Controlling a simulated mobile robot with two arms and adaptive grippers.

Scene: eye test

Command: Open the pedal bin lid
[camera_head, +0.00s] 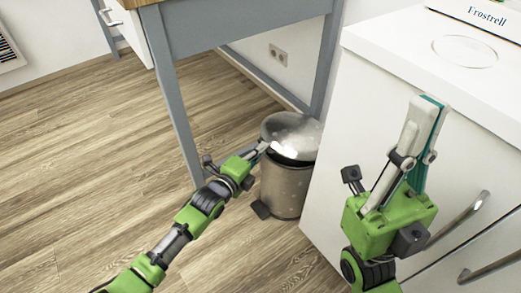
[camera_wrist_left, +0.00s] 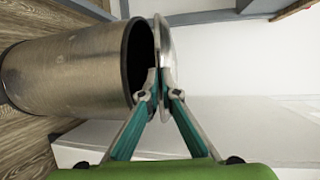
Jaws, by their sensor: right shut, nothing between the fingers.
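The pedal bin (camera_head: 284,188) is a brushed metal cylinder standing on the floor between the table leg and the white cabinet. Its domed lid (camera_head: 290,128) is partly raised. In the left wrist view the bin (camera_wrist_left: 70,75) appears sideways, with a dark gap between its rim and the lid (camera_wrist_left: 165,38). My left gripper (camera_head: 263,147) is at the lid's near edge; in the wrist view its fingertips (camera_wrist_left: 159,76) close on the lid rim, one inside, one outside. The dark pedal (camera_head: 261,210) shows at the bin's base. My right gripper (camera_head: 427,102) is shut and empty above the cabinet front.
A grey-blue table (camera_head: 215,25) stands behind the bin, with one leg (camera_head: 175,105) close to its left. The white cabinet (camera_head: 350,120) with metal handles stands close on the right. A wall socket (camera_head: 278,55) is behind. The wooden floor (camera_head: 90,150) on the left is clear.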

